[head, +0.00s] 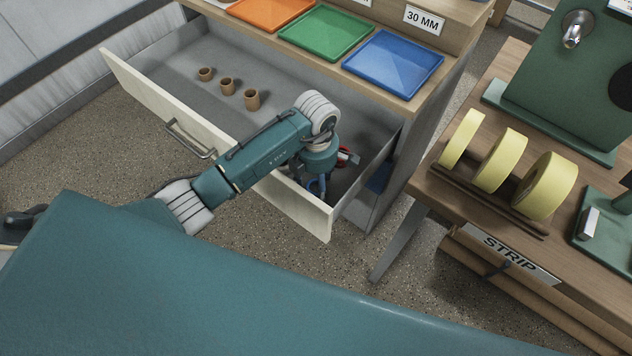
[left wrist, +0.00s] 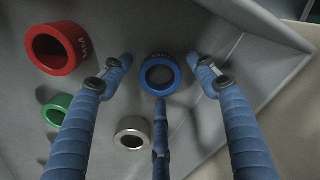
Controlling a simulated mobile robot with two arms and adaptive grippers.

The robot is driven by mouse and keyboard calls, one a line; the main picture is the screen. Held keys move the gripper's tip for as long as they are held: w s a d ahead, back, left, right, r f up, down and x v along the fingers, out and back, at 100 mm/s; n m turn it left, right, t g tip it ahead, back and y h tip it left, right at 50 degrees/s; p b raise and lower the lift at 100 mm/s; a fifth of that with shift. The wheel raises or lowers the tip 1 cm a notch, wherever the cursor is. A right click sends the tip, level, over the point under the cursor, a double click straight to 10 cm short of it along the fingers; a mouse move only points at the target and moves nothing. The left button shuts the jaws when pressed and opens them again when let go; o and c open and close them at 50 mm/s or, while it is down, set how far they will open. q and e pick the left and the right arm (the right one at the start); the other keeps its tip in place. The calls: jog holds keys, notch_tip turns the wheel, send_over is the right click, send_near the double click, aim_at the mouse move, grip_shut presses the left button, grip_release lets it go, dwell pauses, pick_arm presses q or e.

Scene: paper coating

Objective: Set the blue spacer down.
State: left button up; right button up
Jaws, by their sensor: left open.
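In the left wrist view the blue spacer (left wrist: 175,84) is a short ring standing on the grey drawer floor, with its hole facing the camera. My left gripper (left wrist: 159,70) is open. Its blue fingers are spread around the spacer, with visible gaps at both sides; the lower finger's tip is close to its rim, and I cannot tell whether it touches. In the head view my left gripper (head: 317,184) reaches down into the front right corner of the open drawer (head: 225,135). The spacer cannot be made out there. My right gripper is not in view.
A red ring (left wrist: 76,42), a green ring (left wrist: 60,99) and a silver ring (left wrist: 131,121) stand left of and below the blue one. Three brown cups (head: 228,86) are farther back in the drawer. Orange, green and blue trays (head: 394,63) lie on the cabinet top.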

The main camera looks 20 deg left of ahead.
pick_arm(q)
notch_tip(320, 180, up, 12)
jog(key=shift+r+b, duration=0.2)
jog(key=shift+b, duration=0.25)
dwell(0.4)
